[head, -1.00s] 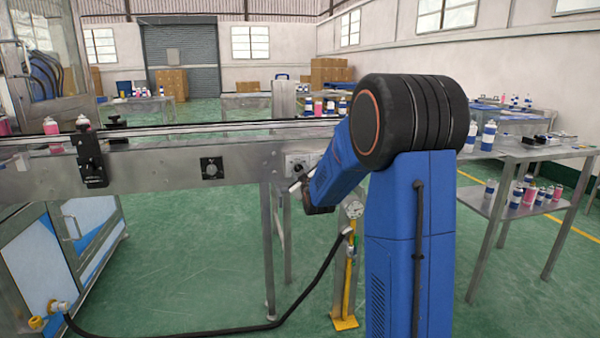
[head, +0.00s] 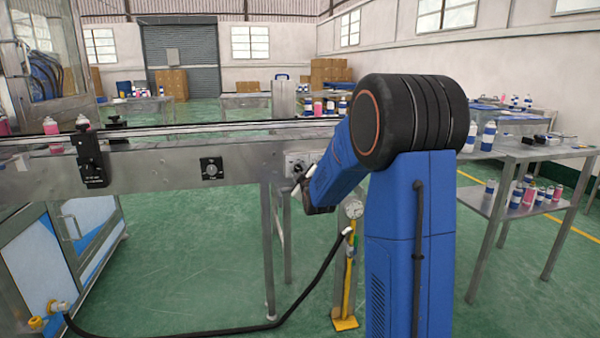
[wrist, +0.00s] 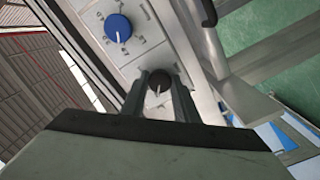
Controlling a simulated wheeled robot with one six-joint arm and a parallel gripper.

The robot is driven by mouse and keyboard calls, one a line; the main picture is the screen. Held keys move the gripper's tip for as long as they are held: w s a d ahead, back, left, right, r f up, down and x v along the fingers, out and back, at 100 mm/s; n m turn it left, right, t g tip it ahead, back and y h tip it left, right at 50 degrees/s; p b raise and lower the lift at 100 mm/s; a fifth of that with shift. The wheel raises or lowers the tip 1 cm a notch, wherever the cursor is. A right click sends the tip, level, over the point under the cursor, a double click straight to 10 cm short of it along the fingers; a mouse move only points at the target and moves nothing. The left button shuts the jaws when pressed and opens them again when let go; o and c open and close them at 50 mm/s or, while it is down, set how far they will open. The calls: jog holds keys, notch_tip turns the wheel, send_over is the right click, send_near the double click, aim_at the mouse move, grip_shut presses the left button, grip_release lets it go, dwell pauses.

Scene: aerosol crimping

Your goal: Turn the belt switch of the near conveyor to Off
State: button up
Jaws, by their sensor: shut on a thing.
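The near conveyor (head: 150,176) crosses the left half of the head view. Its pale switch panel (head: 296,160) sits on the side rail at the right end, partly hidden by my arm. In the wrist view the panel carries a black knob (wrist: 160,79) with a pale pointer mark and a larger blue knob (wrist: 118,28) beyond it. My gripper (wrist: 160,82) is shut on the black knob, one finger on either side. The markings around the knobs are too small to read, so I cannot tell the switch position.
A black dial box (head: 211,169) is on the same rail to the left. A yellow-based stand with a gauge (head: 353,209) stands below my forearm. A steel table (head: 520,152) with cans is at the right. Green floor is open under the conveyor.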

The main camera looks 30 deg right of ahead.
jog(key=o, duration=1.1)
jog(key=shift+c, duration=0.2)
jog(key=v, duration=1.7)
jog(key=shift+s, duration=0.2)
jog(key=shift+a, duration=0.15)
jog(key=s+a+f+m+g+y, duration=0.4)
jog(key=s+a+g, duration=0.3)
jog(key=s+a, duration=0.55)
jog(key=s+a+f+m+g, duration=0.1)
jog(key=s+a+f+g, duration=0.1)
jog(key=s, duration=0.9)
jog(key=s+a+f+m+g+y, duration=0.1)
jog(key=s+a+f+m+g, duration=0.1)
jog(key=s, duration=1)
jog(key=shift+a+f+g, duration=0.35)
jog(key=shift+f+g, duration=0.15)
jog(key=shift+g, duration=0.3)
